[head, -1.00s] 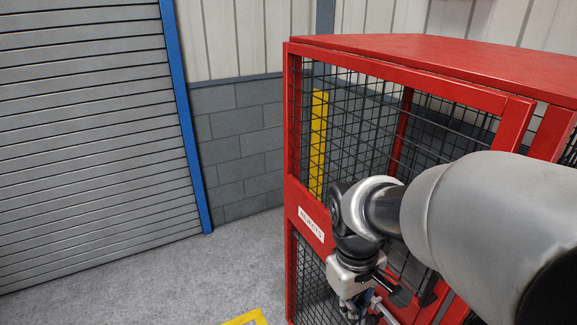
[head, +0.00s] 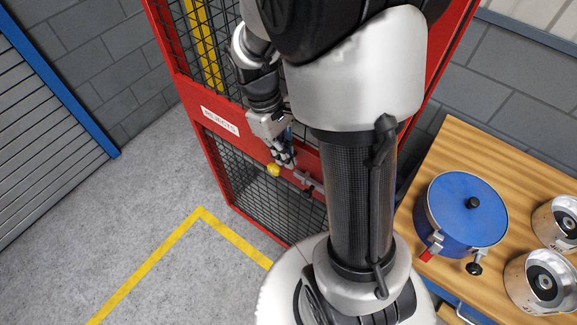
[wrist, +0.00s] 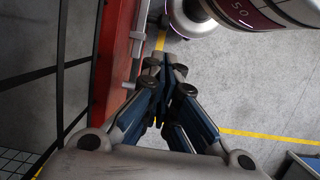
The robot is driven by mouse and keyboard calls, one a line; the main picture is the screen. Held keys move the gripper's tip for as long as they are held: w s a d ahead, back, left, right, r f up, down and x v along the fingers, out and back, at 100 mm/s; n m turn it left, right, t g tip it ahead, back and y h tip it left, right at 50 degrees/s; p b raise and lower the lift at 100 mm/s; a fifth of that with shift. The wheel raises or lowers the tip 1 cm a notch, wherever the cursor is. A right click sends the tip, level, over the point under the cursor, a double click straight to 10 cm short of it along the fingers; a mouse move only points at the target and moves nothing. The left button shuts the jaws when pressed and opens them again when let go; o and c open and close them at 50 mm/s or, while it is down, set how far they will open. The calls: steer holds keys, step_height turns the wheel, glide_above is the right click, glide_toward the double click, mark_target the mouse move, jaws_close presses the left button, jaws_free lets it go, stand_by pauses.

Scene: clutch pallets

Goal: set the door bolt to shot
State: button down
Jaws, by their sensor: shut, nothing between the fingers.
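The red cage (head: 215,170) has mesh panels and a white "REJECTS" label (head: 220,120). On its red rail, a small grey metal fitting (head: 303,180), seemingly the door bolt, sits beside a yellow knob (head: 273,169). My gripper (head: 287,163) is right at this hardware and partly covers it; I cannot tell from the head view whether it touches. In the wrist view, my gripper's fingertips (wrist: 165,68) are together with nothing held. A pale metal part (wrist: 137,36) on the red frame is just beyond and left of them. The bolt's position is unclear.
A wooden bench (head: 440,165) at the right carries a blue lidded pot (head: 460,225) and metal drums (head: 545,280). Yellow floor lines (head: 150,255) mark the grey floor, which is clear at the left. A blue-framed shutter (head: 35,135) stands far left.

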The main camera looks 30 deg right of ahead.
steer(key=b+x, duration=0.2)
steer(key=x, duration=0.7)
steer(key=shift+b, duration=0.3)
